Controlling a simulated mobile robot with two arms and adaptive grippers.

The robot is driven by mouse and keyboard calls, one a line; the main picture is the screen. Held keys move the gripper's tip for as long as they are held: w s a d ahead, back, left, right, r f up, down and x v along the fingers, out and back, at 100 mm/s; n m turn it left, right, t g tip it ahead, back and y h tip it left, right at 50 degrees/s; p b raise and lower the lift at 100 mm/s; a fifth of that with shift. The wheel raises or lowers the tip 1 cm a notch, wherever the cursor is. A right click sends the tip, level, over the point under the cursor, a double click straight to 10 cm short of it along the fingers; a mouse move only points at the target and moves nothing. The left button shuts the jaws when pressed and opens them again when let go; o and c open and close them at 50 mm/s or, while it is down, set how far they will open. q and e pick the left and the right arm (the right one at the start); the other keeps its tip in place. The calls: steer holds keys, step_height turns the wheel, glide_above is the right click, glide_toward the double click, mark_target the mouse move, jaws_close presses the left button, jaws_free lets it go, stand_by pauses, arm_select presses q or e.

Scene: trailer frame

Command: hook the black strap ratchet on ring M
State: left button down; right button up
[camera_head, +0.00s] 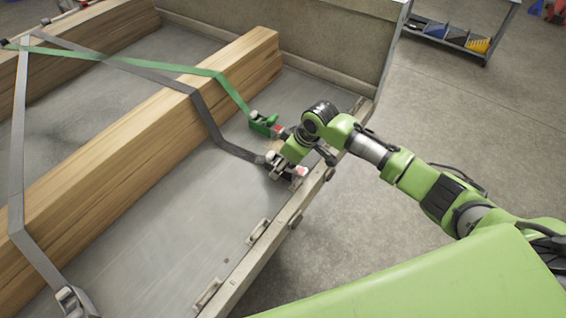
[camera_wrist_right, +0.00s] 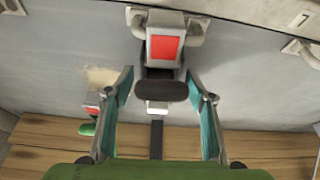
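The dark strap (camera_head: 205,115) runs over the wooden beam down to its ratchet (camera_head: 282,168) near the trailer's side rail. In the right wrist view the ratchet (camera_wrist_right: 165,48), with a red square face and a dark handle, lies between the fingers, and the dark strap (camera_wrist_right: 156,140) trails below it. My right gripper (camera_wrist_right: 160,88) is open around the ratchet handle, with a gap visible on both sides. A metal ring (camera_wrist_right: 136,20) shows beside the ratchet's top end; I cannot tell whether the ratchet is hooked. No M label is legible. My left gripper is out of view.
A green strap (camera_head: 150,67) ends at a green ratchet (camera_head: 263,122) close by. A grey strap with another ratchet (camera_head: 72,300) lies at the lower left. The wooden beam (camera_head: 130,150) and side rail (camera_head: 250,260) flank the bare deck. A label 7 (camera_wrist_right: 305,20) shows.

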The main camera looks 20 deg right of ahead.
steer(key=shift+f, duration=0.1)
steer(key=v, duration=1.2)
